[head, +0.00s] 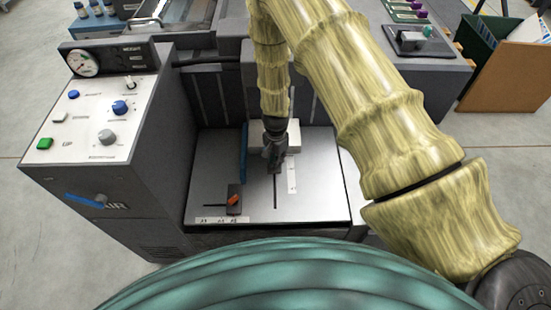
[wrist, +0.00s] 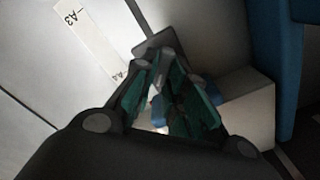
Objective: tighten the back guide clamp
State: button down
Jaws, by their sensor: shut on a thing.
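My gripper (head: 270,160) points down at the back of the grey feed table (head: 215,178), by a pale block (head: 293,138) that looks like the back guide. In the wrist view its green-padded fingers (wrist: 175,105) are closed around a small blue part (wrist: 158,109), which appears to be the back guide clamp. The fingers hide most of this part, so I cannot tell how far it is turned. The pale block also shows in the wrist view (wrist: 245,112), right beside the fingers.
A dark block with an orange lever (head: 233,201) sits at the table's front left. A white size scale (wrist: 85,35) marked A3 and A4 lies near the fingers. A blue upright plate (head: 243,150) stands left of my gripper. The control panel (head: 85,125) is further left.

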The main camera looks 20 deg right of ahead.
jog(key=c, duration=1.7)
grip_release()
jog(key=shift+r, duration=6.05)
jog(key=shift+f, duration=0.1)
